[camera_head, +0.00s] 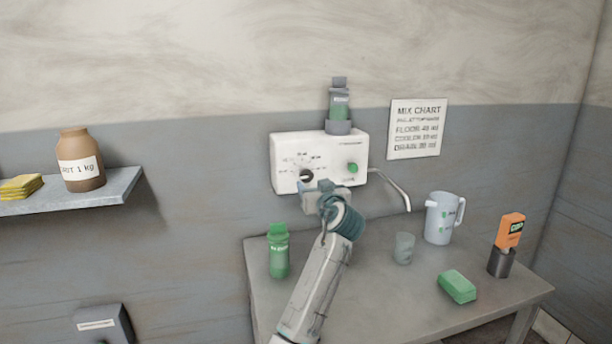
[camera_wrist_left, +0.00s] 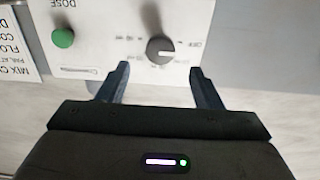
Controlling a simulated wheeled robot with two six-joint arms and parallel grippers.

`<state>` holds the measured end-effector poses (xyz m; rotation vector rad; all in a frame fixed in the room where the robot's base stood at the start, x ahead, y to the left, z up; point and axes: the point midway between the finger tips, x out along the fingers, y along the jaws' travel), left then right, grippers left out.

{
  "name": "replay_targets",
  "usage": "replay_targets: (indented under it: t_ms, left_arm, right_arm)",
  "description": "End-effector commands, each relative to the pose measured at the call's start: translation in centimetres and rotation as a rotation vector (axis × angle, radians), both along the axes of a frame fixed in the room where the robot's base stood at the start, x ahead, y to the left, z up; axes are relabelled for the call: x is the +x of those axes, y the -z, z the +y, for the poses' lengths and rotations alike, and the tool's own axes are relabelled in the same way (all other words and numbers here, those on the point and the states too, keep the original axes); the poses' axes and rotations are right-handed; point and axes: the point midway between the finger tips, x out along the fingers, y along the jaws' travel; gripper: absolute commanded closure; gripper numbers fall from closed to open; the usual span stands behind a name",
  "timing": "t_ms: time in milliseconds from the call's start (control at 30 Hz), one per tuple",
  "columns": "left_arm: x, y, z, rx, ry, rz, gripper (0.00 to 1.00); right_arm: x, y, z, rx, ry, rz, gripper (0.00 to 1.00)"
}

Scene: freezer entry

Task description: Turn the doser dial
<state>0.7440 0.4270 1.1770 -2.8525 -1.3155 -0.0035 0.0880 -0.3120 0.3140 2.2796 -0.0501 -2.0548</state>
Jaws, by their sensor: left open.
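The white doser (camera_head: 340,150) is mounted on the wall, with a green bottle (camera_head: 340,103) upside down on top. Its dark dial (camera_head: 306,175) sits at the lower left of its face, ringed by printed marks. The dial shows in the left wrist view (camera_wrist_left: 160,50) with a light pointer line. A green button (camera_head: 352,168) is right of the dial; it also shows in the left wrist view (camera_wrist_left: 62,37). My left gripper (camera_head: 313,186) is open just in front of the dial. In the left wrist view, its fingers (camera_wrist_left: 160,70) are apart, with the dial between and beyond their tips.
A table (camera_head: 375,300) below holds a green bottle (camera_head: 278,252), a cup (camera_head: 403,248), a jug (camera_head: 440,218), a green block (camera_head: 457,287) and an orange device in a holder (camera_head: 501,262). A spout (camera_head: 392,188) curves from the doser's right. A mix chart (camera_head: 416,129) hangs alongside.

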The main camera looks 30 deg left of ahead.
Motion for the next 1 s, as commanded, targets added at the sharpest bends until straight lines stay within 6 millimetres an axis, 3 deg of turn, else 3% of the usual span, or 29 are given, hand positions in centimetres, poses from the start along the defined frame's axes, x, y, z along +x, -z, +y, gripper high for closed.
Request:
replay_targets:
  t_ms: [200,400,800,833,1000]
  left_arm:
    - [2.8,-0.1,3.4,0.002,-0.003,0.002,0.41]
    - [4.6,0.0,5.4,0.001,-0.001,0.002,0.41]
    - [5.2,0.0,6.1,0.0,0.0,0.0,0.41]
    - [5.2,0.0,6.1,0.0,0.0,0.0,0.42]
    - [5.2,0.0,6.1,0.0,0.0,0.0,0.76]
  right_arm:
    - [0.0,-0.1,0.0,0.0,0.0,-0.001,0.64]
    - [0.0,0.0,0.0,0.0,0.0,-0.001,0.64]
    - [0.1,0.0,0.1,0.001,0.0,-0.002,0.64]
    - [0.1,0.0,0.1,0.001,0.0,-0.002,0.64]
    - [0.1,0.0,0.1,0.001,0.001,-0.002,0.64]
